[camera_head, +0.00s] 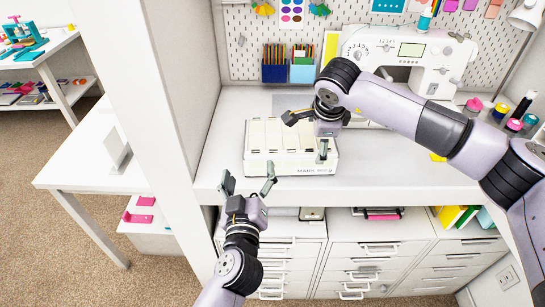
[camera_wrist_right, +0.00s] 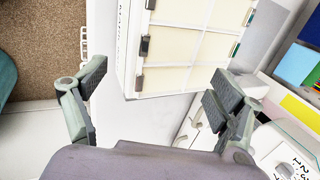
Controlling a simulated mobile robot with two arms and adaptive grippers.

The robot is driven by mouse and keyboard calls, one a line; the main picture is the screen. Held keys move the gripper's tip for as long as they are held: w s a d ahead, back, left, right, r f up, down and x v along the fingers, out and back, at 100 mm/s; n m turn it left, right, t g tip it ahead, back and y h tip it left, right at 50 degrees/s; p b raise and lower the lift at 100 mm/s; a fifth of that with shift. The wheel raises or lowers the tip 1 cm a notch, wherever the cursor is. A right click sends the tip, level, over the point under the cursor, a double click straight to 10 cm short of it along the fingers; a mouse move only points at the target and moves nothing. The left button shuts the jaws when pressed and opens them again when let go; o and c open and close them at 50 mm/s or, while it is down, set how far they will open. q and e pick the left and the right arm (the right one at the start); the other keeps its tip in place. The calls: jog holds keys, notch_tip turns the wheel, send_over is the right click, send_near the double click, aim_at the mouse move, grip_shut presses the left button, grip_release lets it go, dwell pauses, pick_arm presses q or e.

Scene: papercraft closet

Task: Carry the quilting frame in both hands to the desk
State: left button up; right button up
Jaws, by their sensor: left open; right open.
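The quilting frame (camera_head: 262,133) looks like a flat pale box with cream panels and lettering on its front edge. It lies on the white worktop (camera_head: 395,160) inside the closet. It also shows between and beyond the fingers in the right wrist view (camera_wrist_right: 185,45), with dark clips on its edge. My right gripper (camera_head: 306,134) is open over the frame's right part, partly hiding it. In its wrist view the fingers stand apart with nothing between the tips. My left gripper (camera_head: 248,182) is open and empty in front of the frame's front left corner, near the worktop edge.
A sewing machine (camera_head: 425,55) stands behind on the right, with pencil holders (camera_head: 288,72) at the back. Small jars (camera_head: 500,112) crowd the right end. Drawers (camera_head: 375,262) are below. A white partition (camera_head: 150,90) separates a white table (camera_head: 75,165) holding a small stand.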

jog(key=v, duration=0.9)
jog(key=shift+s+r, duration=0.15)
jog(key=shift+r, duration=0.1)
jog(key=shift+f, duration=0.1)
